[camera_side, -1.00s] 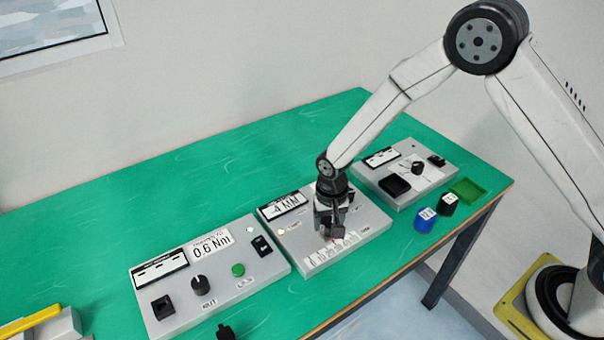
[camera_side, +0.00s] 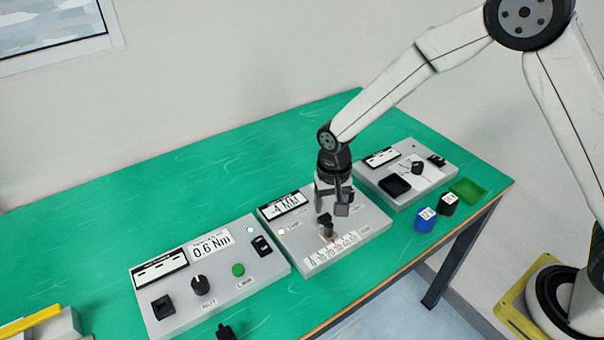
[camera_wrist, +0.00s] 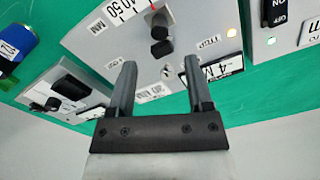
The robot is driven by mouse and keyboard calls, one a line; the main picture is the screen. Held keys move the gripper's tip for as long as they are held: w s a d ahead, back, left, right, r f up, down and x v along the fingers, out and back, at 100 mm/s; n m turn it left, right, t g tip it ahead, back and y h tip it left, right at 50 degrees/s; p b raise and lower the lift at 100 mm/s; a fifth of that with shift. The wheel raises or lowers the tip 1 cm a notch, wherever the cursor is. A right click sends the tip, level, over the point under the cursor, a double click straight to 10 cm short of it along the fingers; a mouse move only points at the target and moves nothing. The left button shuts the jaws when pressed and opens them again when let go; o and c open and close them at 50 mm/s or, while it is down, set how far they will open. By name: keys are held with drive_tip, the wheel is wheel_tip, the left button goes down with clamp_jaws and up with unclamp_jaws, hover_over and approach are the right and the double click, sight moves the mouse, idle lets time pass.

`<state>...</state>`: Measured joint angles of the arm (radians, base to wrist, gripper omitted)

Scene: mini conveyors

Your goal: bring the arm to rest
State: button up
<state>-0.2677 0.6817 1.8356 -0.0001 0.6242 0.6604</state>
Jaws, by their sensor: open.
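My gripper (camera_side: 332,205) hangs above the middle grey panel (camera_side: 318,262) in the side view, pointing down. Its two fingers are apart with nothing between them, as the wrist view (camera_wrist: 158,80) also shows. Below it a black slider knob (camera_side: 326,228) stands on the panel by a printed number scale (camera_side: 333,249). The knob also shows in the wrist view (camera_wrist: 160,40), beyond the fingertips and apart from them. The panel's display (camera_side: 284,206) appears to read -4 MM.
A right panel (camera_side: 441,170) stands behind. The table's back left is clear.

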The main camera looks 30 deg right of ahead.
drive_tip(key=s+d+r+n+t, duration=0.2)
drive_tip(key=s+d+r+n, duration=0.2)
drive_tip(key=s+d+r, duration=0.4)
drive_tip(key=s+d, duration=0.3)
drive_tip(key=s, duration=0.4)
drive_tip(key=shift+d+r+n+t, duration=0.2)
drive_tip(key=shift+d+n+t, duration=0.1)
drive_tip(key=shift+d, duration=0.1)
drive_tip(key=shift+w, duration=0.1)
idle(0.4)
